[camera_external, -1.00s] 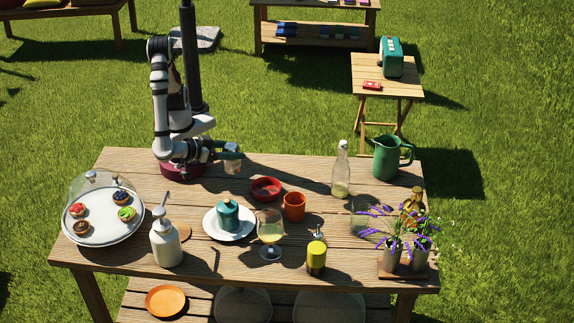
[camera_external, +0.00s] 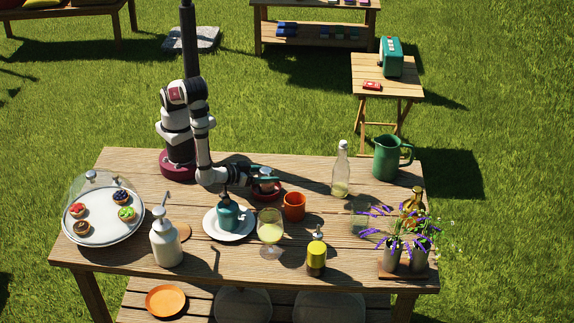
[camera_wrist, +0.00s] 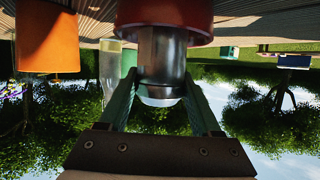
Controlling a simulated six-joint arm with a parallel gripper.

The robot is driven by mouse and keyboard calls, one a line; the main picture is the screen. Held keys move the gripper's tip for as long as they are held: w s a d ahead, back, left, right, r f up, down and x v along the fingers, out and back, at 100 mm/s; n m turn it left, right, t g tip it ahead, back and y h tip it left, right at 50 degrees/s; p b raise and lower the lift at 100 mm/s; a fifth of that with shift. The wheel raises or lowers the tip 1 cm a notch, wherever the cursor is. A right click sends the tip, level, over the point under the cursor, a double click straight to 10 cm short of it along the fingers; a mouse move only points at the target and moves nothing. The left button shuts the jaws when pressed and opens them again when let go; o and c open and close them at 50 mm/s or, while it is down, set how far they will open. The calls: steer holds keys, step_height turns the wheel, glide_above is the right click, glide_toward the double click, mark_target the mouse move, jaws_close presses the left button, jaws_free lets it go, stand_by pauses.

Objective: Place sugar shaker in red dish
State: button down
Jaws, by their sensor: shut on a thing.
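The sugar shaker (camera_external: 267,187) is upright between the teal fingers of my gripper (camera_external: 264,181), over the red dish (camera_external: 270,197). The wrist view is upside down. In it my gripper (camera_wrist: 162,98) is shut on the shaker (camera_wrist: 162,60), a grey, shiny cylinder with a pale rounded end. The red dish (camera_wrist: 165,12) is right at the shaker's base. I cannot tell whether the base rests on the dish or is slightly above it. My fingers and arm partly hide both in the external view.
An orange cup (camera_external: 294,206) stands close right of the dish. A white plate with a teal pot (camera_external: 229,217) is front left, under my wrist. A wine glass (camera_external: 270,230) stands in front, and a bottle (camera_external: 341,172) farther right.

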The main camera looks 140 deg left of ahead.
steer(key=shift+c, duration=0.4)
jaws_free()
steer(key=shift+f, duration=0.1)
